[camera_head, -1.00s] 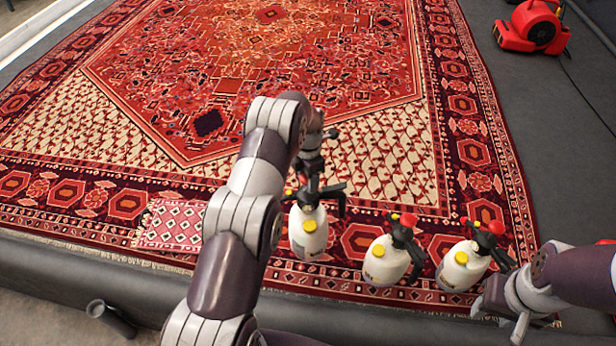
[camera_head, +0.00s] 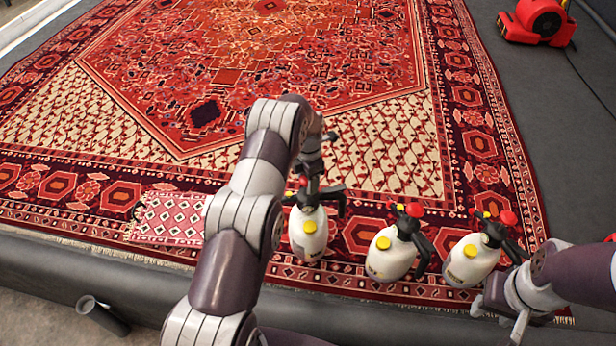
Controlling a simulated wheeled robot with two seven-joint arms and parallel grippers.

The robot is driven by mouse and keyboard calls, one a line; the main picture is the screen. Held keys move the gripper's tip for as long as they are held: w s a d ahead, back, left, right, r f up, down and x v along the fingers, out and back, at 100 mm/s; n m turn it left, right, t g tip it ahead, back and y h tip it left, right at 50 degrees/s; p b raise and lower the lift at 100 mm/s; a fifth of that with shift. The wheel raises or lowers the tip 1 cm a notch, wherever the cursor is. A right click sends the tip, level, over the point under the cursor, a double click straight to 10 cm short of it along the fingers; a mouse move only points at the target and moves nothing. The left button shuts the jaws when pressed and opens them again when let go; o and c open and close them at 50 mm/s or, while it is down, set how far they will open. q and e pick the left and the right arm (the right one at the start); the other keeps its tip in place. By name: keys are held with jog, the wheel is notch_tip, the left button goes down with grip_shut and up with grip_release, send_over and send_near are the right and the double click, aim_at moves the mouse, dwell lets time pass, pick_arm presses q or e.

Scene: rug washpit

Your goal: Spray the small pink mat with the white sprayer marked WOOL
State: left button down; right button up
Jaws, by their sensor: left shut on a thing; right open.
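The small pink mat (camera_head: 168,218) lies on the big rug's near border at the left, partly behind my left arm. Three white sprayers with black heads stand in a row to its right: a left one (camera_head: 308,236), a middle one (camera_head: 390,257) and a right one (camera_head: 470,264). No WOOL marking can be read on any of them. My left gripper (camera_head: 312,185) is at the head of the left sprayer and shut on it; my arm hides part of the grip. My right gripper (camera_head: 500,312) is open and empty, in front of the right sprayer.
The large red patterned rug (camera_head: 270,60) covers most of the floor. A red blower (camera_head: 540,22) with a cable stands at the top right on grey floor. A dark tube (camera_head: 103,315) lies at the bottom left beyond the grey ledge (camera_head: 60,268).

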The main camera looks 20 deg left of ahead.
pick_arm(q)
jog(key=shift+w+f+b, duration=0.1)
jog(key=shift+f+b, duration=0.2)
jog(key=shift+f, duration=0.1)
dwell(0.6)
jog(key=shift+c, duration=1.8)
grip_release()
jog(key=shift+s+f, duration=0.1)
jog(key=shift+s, duration=0.1)
notch_tip(320, 180, up, 13)
jog(key=p, duration=0.2)
jog(key=shift+w+f, duration=0.1)
